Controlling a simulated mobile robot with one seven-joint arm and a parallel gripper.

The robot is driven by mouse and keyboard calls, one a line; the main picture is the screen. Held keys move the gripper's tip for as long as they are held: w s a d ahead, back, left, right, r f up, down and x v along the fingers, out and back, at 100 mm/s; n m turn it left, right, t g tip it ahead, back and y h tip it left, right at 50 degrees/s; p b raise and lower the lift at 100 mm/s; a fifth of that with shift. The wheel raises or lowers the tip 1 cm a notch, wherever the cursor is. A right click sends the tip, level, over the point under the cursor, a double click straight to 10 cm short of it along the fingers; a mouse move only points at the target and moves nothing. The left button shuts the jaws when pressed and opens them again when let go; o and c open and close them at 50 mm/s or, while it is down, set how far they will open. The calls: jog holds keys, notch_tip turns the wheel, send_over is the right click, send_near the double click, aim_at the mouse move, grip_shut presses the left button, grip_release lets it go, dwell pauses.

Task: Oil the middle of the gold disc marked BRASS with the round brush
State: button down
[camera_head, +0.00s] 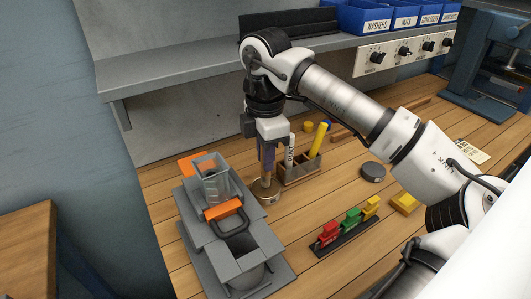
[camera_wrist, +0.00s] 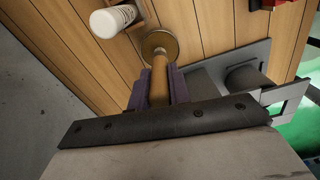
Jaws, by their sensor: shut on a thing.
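My gripper (camera_head: 267,163) is shut on the round brush, and its fingers also show in the wrist view (camera_wrist: 158,90). The brush has a tan handle (camera_wrist: 159,75) and points down. A round gold disc (camera_head: 262,201) lies on the wooden bench under the brush, right of the grey stand. In the wrist view the disc (camera_wrist: 148,40) is at the far end of the handle. The brush's lower end is over the disc's middle, seemingly touching it, but I cannot be sure of contact. No BRASS lettering is readable, and the bristles are hidden or too small to tell.
A grey stand (camera_head: 222,257) with a clear cup (camera_head: 216,184) and orange handle is close on the left. A wooden holder (camera_head: 301,173) with a white and a yellow tool is close behind. A clip rack (camera_head: 347,234) and dark disc (camera_head: 373,172) are right. Bench between is clear.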

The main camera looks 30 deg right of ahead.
jog(key=shift+f+b, duration=0.55)
jog(key=shift+b, duration=0.1)
dwell(1.8)
jog(key=shift+r, duration=0.1)
jog(key=shift+r+p, duration=1.9)
jog(key=shift+r, duration=1.6)
jog(key=shift+d, duration=0.1)
